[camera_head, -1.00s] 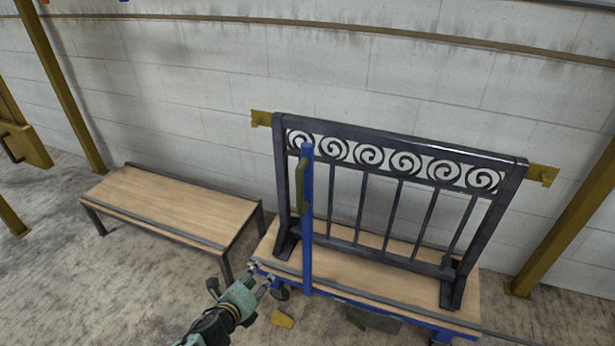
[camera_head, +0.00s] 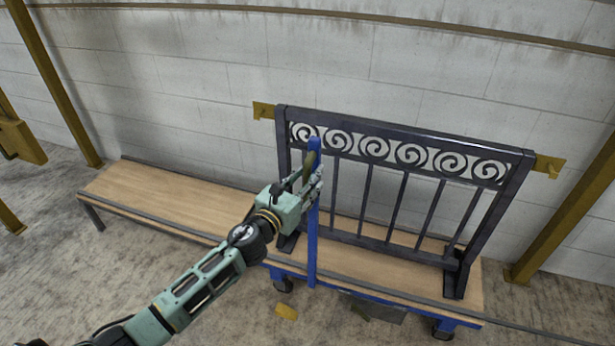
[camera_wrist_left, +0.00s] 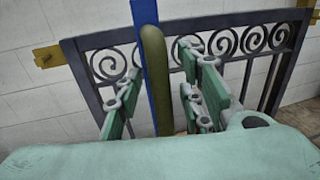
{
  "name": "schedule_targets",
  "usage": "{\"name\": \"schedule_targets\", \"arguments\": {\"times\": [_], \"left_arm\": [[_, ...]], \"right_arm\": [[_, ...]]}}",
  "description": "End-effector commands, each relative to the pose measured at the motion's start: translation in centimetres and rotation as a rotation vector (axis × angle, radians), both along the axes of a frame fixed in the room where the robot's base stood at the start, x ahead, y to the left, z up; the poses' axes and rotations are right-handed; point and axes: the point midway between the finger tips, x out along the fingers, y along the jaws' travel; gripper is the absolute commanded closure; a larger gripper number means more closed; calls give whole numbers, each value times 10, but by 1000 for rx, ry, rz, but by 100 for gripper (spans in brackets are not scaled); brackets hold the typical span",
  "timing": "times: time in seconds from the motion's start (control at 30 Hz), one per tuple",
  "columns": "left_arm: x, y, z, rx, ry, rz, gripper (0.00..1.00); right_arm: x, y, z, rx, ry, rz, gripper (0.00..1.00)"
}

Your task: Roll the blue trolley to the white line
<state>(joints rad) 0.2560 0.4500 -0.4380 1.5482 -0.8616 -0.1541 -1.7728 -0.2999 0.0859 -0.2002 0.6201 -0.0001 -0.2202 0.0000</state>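The blue trolley (camera_head: 312,250) has a wooden top and dark wheels. Its upright blue post at the left end carries an olive handle (camera_wrist_left: 155,75). A dark scroll gate (camera_head: 402,160) stands upright on the trolley. My left gripper (camera_head: 311,183) is at the upper part of the post. In the left wrist view the handle stands between its two fingers (camera_wrist_left: 160,100), with gaps visible on both sides, so it is around the handle and open. In the head view the gripper hides part of the handle. My right gripper and the white line are not in view.
A wooden bench (camera_head: 150,195) stands left of the trolley; my arm hides its right end. Mustard brackets (camera_head: 548,166) stick out beside the gate, against the block wall. A yellow block (camera_head: 286,311) lies on the floor by the trolley. A mustard post (camera_head: 560,220) stands at the right.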

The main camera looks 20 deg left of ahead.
Motion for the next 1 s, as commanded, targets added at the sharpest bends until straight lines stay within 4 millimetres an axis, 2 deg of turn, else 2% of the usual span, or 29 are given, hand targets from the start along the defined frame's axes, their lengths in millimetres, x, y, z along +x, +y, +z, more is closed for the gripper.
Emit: {"name": "schedule_targets", "arguments": {"times": [0.33,0.73,1.0], "left_arm": [[5,-1,0,-1,0,-1,65],[5,-1,0,-1,1,0,100],[5,-1,0,-1,1,0,100]], "right_arm": [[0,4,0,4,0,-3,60],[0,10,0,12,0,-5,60],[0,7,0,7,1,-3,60]]}}
